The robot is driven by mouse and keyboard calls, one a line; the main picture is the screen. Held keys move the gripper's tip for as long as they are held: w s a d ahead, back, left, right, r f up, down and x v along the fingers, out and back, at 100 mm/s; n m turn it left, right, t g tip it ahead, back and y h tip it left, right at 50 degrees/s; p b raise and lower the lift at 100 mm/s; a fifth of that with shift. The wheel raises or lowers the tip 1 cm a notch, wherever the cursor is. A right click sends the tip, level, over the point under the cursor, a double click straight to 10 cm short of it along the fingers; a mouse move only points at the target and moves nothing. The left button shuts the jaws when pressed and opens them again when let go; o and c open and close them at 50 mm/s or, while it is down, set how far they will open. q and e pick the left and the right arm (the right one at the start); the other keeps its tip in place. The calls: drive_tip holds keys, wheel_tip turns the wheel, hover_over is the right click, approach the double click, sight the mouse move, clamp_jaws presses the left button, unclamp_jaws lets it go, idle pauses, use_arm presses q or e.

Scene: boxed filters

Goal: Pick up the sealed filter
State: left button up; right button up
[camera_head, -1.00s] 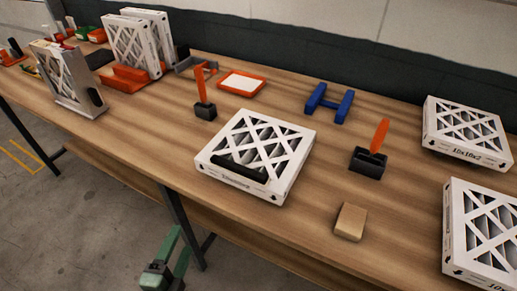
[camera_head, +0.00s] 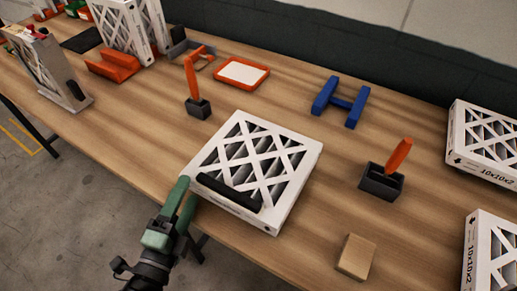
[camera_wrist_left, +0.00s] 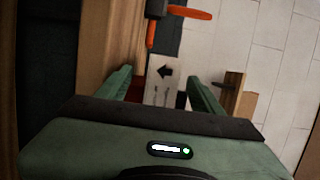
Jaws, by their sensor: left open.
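A flat white boxed filter (camera_head: 262,165) with a lattice face lies near the table's front edge in the middle of the head view. A black bar (camera_head: 228,192) lies along its front side. My left gripper (camera_head: 187,194) is open at the filter's left front corner. In the left wrist view, a white side with a black arrow (camera_wrist_left: 163,72), which looks like the filter's edge, shows between the open fingers (camera_wrist_left: 160,82). I cannot tell whether the fingers touch it. My right gripper is in neither view.
A black holder with an orange handle (camera_head: 194,85) stands behind the filter, another (camera_head: 385,170) to its right. A tan block (camera_head: 355,256), blue H-shaped stand (camera_head: 339,103) and orange-framed tray (camera_head: 241,73) lie around. More filters (camera_head: 485,142) are at right and upright at left.

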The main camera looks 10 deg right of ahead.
sight(198, 167)
use_arm(q)
drive_tip(key=shift+w+d, duration=0.1)
drive_tip(key=shift+w, duration=0.2)
drive_tip(key=shift+w+d+r+p, duration=0.15)
drive_tip(key=shift+w+p, duration=0.2)
drive_tip(key=shift+w, duration=0.05)
drive_tip(key=shift+w+d+r+p, duration=0.1)
drive_tip(key=shift+w+d+p, duration=0.05)
drive_tip(key=shift+w+p, duration=0.25)
drive_tip(key=shift+w+d+p, duration=0.1)
drive_tip(key=shift+w+p, duration=0.2)
drive_tip(key=shift+w, duration=0.2)
drive_tip(key=p+x, duration=0.2)
drive_tip(key=x, duration=0.3)
drive_tip(key=shift+s, duration=0.1)
clamp_jaws()
